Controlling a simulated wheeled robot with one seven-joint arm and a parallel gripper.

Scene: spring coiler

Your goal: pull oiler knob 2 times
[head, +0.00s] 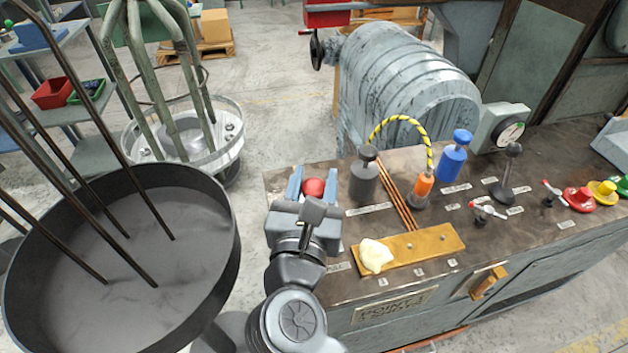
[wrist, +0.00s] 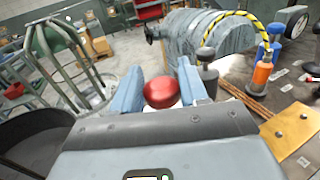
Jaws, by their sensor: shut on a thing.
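The oiler knob looks to be the red ball (head: 313,187) at the left end of the machine top; it also shows in the wrist view (wrist: 161,92). My gripper (head: 314,183) is over the left edge of the machine top, with its two blue fingers on either side of the red knob. In the wrist view my gripper (wrist: 162,90) is shut on the knob, one finger at its left and one at its right. The knob's stem and whatever lies under it are hidden by my gripper.
A grey bottle (head: 364,176) stands close to the right of my gripper. Copper rods (head: 397,197), an orange torch (head: 422,188) and a blue bottle (head: 453,157) are further right. A large dark drum (head: 222,236) stands at left.

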